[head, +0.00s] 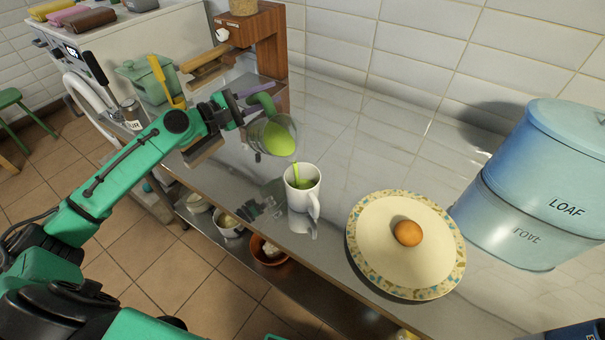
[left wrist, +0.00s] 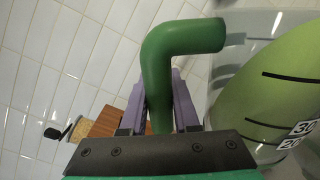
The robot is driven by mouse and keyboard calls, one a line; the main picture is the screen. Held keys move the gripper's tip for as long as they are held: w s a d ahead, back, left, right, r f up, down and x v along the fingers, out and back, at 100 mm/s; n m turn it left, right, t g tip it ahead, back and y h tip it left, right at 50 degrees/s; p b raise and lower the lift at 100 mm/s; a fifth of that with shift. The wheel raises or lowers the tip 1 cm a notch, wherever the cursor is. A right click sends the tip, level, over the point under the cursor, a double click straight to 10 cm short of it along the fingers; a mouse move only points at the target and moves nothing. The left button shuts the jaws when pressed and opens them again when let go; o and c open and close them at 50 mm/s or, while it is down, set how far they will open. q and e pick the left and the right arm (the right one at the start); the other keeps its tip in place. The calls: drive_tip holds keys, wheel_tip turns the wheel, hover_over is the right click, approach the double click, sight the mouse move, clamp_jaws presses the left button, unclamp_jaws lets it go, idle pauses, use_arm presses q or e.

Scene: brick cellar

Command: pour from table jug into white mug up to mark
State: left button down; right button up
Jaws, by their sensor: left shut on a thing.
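The clear jug (head: 264,138) with a green handle (head: 262,102) is tilted in the air above the white mug (head: 303,192), and green liquid (head: 279,140) lies toward its lower side. My left gripper (head: 243,110) is shut on the jug's handle, which also shows between the fingers in the left wrist view (left wrist: 157,85). There the jug (left wrist: 225,85) shows black mark lines and number labels beside the green liquid. A green streak (head: 297,171) shows at the mug's mouth, below the jug's lip. The mug stands upright on the counter; its inner level and mark are not clear.
A patterned plate (head: 370,265) with a brown egg-like thing (head: 408,233) lies right of the mug. A blue bread bin (head: 540,180) stands at the right. A wooden machine (head: 262,40) is behind the jug. The steel counter (head: 345,150) is clear behind the mug.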

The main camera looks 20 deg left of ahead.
use_arm(q)
drive_tip(key=shift+s+d+r+m+p, duration=0.2)
drive_tip(key=shift+d+r+m+p, duration=0.15)
drive_tip(key=shift+r, duration=0.25)
idle(1.0)
